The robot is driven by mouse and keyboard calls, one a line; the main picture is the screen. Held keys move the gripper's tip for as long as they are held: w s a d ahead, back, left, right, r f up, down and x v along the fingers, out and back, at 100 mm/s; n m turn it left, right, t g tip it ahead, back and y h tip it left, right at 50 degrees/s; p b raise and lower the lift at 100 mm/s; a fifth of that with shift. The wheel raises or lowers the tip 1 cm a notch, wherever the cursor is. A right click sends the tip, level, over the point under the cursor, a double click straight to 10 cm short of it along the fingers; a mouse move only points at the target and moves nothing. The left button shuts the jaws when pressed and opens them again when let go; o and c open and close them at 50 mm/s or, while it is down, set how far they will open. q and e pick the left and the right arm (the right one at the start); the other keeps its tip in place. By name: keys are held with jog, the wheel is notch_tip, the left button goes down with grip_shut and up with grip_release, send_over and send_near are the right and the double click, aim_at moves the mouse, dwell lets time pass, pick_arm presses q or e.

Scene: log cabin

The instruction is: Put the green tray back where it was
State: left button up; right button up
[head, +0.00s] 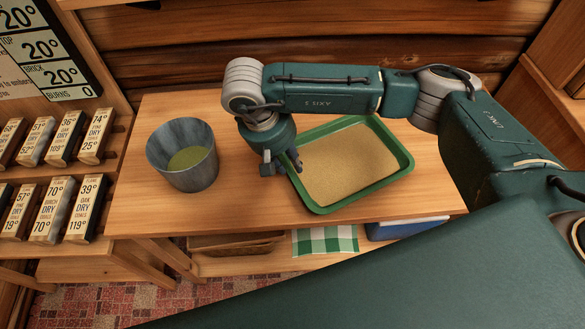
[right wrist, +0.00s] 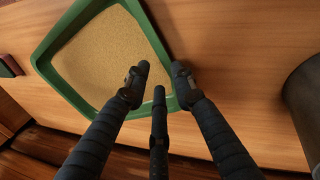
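The green tray (head: 401,172), filled with tan sand-like grains, lies flat on the wooden table (head: 250,213), right of the middle. My right gripper (head: 281,166) is over the tray's left rim, pointing down. In the right wrist view the tray (right wrist: 47,77) fills the upper left. There the fingers of my right gripper (right wrist: 160,81) are spread apart, one over the sand and one just outside the rim, with the rim between them. Whether a finger touches the rim I cannot tell. My left gripper is not in view.
A grey metal bucket (head: 187,170) with green contents stands left of the tray; bare tabletop lies between. A rack of labelled blocks (head: 60,140) is at the left. Below the table are a basket (head: 235,243), a checked cloth (head: 325,241) and a blue box (head: 400,229).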

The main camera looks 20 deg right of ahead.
jog(key=b+v, duration=0.1)
jog(key=v, duration=0.6)
jog(key=shift+r, duration=0.25)
jog(key=shift+a, duration=0.1)
